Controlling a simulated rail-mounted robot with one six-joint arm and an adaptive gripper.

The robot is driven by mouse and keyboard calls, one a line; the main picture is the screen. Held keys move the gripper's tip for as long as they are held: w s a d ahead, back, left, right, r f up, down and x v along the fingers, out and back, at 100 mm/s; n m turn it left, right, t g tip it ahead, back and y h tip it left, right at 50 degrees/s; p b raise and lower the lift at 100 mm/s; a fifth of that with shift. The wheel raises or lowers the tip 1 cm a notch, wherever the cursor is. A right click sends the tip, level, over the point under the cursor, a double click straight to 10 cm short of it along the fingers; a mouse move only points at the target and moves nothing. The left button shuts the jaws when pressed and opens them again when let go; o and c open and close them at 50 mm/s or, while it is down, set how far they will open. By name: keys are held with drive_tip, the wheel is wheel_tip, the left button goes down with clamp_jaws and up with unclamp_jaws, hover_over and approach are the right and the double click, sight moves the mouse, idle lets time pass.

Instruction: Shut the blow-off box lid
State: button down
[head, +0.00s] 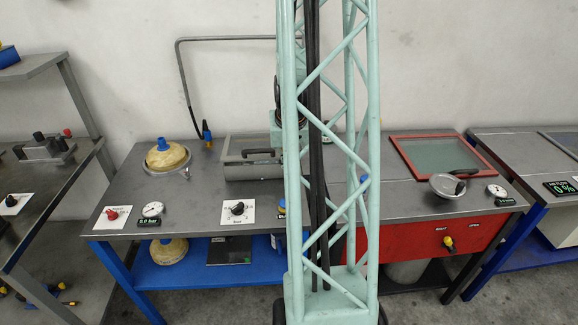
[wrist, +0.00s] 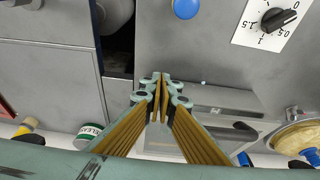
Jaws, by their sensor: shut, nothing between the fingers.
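The grey box with a black handle, which I take to be the blow-off box (head: 240,171), stands at the middle back of the bench, left of my mast in the head view. The mast hides its right end. In the wrist view, turned about upside down, the box (wrist: 215,97) is right of and below my fingertips. Its lid's black handle (head: 258,152) shows in the wrist view too (wrist: 235,131). I cannot tell how far the lid is open. My gripper (wrist: 161,76) is shut and empty; any contact with the box is unclear. It is hidden in the head view.
A yellow dome (head: 167,157) and hanging air nozzle (head: 207,135) are left of the box. A dial (head: 238,209) is on the front edge. A red-framed glass panel (head: 397,153) and round grey lid (head: 447,184) lie right. A jar (wrist: 88,136) stands at the back.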

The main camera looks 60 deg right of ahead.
drive_tip(key=s+a+r, duration=0.2)
drive_tip(key=s+a, duration=0.2)
drive_tip(key=a, duration=0.2)
drive_tip(key=shift+a+r+b, duration=0.2)
drive_tip(key=shift+r+b, duration=0.15)
drive_tip(key=shift+w+d+r, duration=0.1)
drive_tip(key=shift+w, duration=0.05)
idle(0.4)
drive_tip(key=w+d+r+g+y+p, duration=0.1)
drive_tip(key=w+d+r+y+p, duration=0.2)
drive_tip(key=w+r+p, duration=0.5)
drive_tip(key=w+d+r+g+y+p, duration=0.2)
drive_tip(key=w+d+r+p, duration=0.3)
drive_tip(key=w+r+p, duration=0.3)
wheel_tip(320, 180, up, 3)
drive_tip(key=p, duration=0.4)
drive_tip(key=shift+w+d+f+g+y, duration=0.2)
drive_tip(key=shift+d+g+y, duration=0.1)
drive_tip(key=shift+d+y, duration=0.1)
drive_tip(key=shift+a+f, duration=0.1)
drive_tip(key=x, duration=1.3)
drive_tip(key=shift+f+p, duration=0.3)
drive_tip(key=shift+s+a, duration=0.1)
drive_tip(key=shift+a, duration=0.1)
